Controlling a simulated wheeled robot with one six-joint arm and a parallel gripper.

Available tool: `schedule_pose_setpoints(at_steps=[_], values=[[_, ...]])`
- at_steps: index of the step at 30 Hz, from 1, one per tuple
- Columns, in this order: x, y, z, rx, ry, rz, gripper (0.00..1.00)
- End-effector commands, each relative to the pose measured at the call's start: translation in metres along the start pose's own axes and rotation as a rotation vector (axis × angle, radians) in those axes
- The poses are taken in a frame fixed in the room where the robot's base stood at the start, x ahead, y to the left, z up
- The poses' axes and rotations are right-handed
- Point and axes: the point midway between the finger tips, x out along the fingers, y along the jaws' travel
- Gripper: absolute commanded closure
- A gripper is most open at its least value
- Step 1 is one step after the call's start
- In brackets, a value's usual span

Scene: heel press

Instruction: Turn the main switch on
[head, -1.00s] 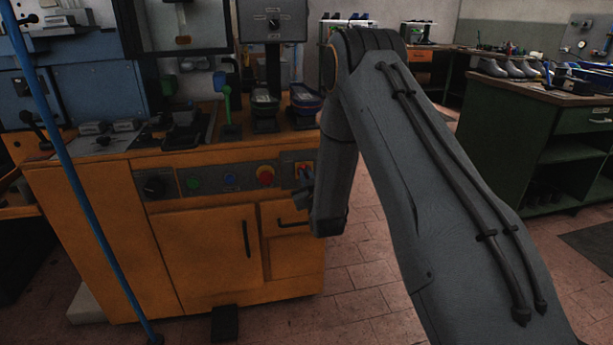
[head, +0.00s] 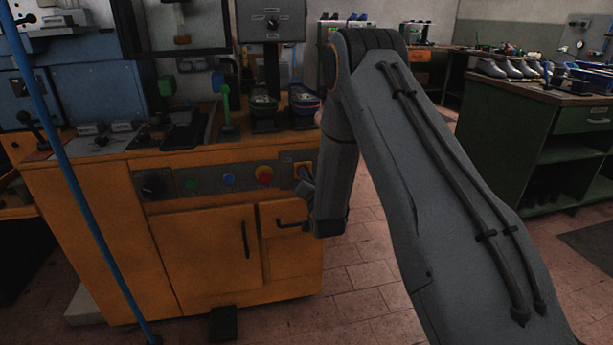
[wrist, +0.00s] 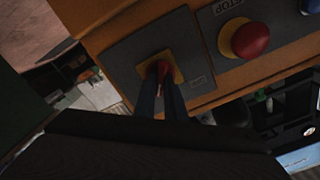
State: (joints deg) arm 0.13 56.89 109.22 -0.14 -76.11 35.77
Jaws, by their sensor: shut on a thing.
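The main switch is a small red knob on a yellow plate (wrist: 178,74), set in a dark panel at the right end of the orange machine's front. In the head view its yellow plate (head: 299,167) is partly covered by my gripper. My gripper (wrist: 161,82) is shut on the red knob, with one dark finger on each side of it. In the head view my gripper (head: 305,189) is at the panel, mostly hidden by my arm. The knob's exact angle is hard to tell because the fingers cover it.
A red stop button (head: 264,175) on a yellow base sits left of the switch; it also shows in the wrist view (wrist: 250,40). Blue (head: 229,179) and green (head: 191,184) buttons and a black knob (head: 154,186) are further left. A drawer handle (head: 292,225) is below.

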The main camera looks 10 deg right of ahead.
Motion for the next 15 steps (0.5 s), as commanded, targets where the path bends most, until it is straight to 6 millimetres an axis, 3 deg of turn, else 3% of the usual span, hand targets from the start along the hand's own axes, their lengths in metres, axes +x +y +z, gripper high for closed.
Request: schedule_pose_setpoints(at_steps=[15], values=[[0.0,0.0013,-0.0007,0.173,0.002,0.001,1.0]])
